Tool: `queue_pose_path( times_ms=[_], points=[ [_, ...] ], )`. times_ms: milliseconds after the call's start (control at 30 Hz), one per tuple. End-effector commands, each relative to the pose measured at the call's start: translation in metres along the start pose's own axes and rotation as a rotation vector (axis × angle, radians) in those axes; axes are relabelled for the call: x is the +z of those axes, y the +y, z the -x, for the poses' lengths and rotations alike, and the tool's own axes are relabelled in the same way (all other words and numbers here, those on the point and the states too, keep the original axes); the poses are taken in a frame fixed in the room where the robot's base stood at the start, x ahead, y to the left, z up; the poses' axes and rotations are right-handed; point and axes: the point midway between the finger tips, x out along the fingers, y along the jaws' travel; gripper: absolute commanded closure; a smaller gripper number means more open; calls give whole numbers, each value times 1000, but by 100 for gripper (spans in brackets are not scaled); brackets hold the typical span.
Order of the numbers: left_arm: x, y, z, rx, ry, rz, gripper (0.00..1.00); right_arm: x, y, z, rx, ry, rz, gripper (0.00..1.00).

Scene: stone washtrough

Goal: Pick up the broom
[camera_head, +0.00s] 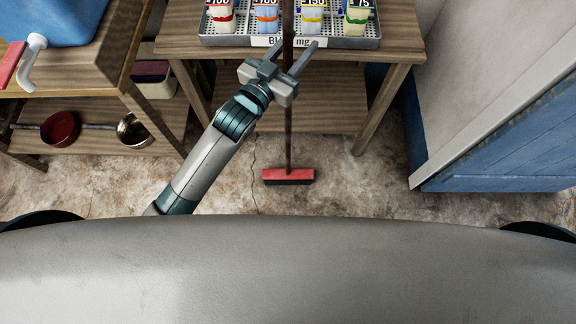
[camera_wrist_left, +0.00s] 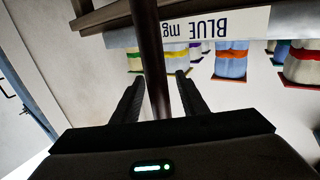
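The broom has a red head (camera_head: 288,175) resting on the stone floor, and its thin dark brown handle (camera_head: 288,130) stands up in front of the wooden table. My left gripper (camera_head: 295,47) is open at the height of the table top. The handle (camera_wrist_left: 150,55) runs between its two fingers (camera_wrist_left: 160,85) in the left wrist view, with a gap visible on each side. The gripper body hides a short stretch of the handle in the head view. The handle's top is out of view. My right gripper is not in view.
A metal tray (camera_head: 225,40) with several colour-banded packs stands on the wooden table (camera_head: 395,50) behind the handle. A wooden shelf (camera_head: 80,75) at left holds a blue container (camera_head: 65,20), with a red pot (camera_head: 60,128) below. A blue panel (camera_head: 500,160) stands at right. Floor around the broom head is clear.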

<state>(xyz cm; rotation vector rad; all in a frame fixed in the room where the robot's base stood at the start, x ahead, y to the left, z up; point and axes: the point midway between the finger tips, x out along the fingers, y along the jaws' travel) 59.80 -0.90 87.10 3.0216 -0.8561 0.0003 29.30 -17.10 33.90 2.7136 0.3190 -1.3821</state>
Motion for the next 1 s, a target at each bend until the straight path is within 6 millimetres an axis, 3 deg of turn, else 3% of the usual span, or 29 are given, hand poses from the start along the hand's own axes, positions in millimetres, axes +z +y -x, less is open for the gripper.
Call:
queue_pose_path(
  times_ms=[267, 467, 1000],
  points=[
    [0, 0, 0, 0, 0, -1, 60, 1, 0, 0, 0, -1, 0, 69],
    [0, 0, 0, 0, -1, -1, 100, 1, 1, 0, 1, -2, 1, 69],
    [-11, 0, 0, 0, 6, -2, 100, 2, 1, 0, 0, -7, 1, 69]
  ],
)
